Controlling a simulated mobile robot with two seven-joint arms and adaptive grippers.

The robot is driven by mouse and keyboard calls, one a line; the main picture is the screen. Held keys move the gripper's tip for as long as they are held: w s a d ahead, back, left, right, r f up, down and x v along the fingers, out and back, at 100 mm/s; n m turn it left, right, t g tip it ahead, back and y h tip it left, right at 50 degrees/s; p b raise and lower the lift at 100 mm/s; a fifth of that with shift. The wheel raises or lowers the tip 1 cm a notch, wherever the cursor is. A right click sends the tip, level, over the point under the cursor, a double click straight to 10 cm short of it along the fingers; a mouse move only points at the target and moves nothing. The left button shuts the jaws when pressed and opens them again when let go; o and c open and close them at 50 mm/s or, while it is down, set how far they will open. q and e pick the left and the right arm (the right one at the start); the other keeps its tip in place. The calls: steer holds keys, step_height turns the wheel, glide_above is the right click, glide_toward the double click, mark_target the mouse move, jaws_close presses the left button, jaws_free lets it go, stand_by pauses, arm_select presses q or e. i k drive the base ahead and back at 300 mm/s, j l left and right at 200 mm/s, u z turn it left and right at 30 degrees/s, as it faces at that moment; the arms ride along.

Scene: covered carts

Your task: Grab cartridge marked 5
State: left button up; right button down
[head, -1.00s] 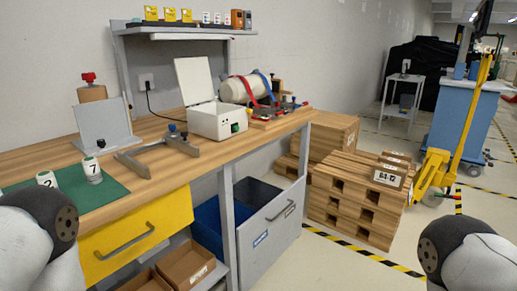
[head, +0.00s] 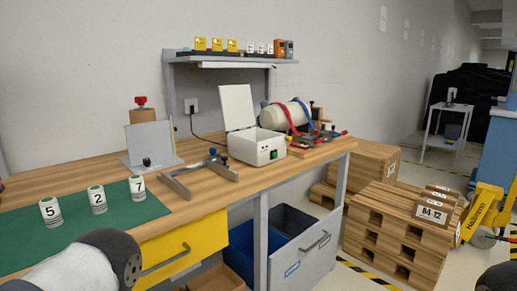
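The cartridge marked 5 (head: 50,212) stands upright on the green mat (head: 22,238) at the left end of the workbench. Part of my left arm shows at the lower left, in front of the bench. A small part of my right arm shows at the lower right corner. Neither gripper's fingers are in view.
A metal bracket (head: 200,178) lies right of the mat, and a white open-lidded box (head: 256,146) stands behind it. A yellow drawer (head: 185,245) is under the bench front. Wooden crates (head: 400,232) stand on the floor to the right.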

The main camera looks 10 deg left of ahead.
mark_target(50, 206)
steer(key=u, duration=1.65)
steer(key=j+z, duration=0.25)
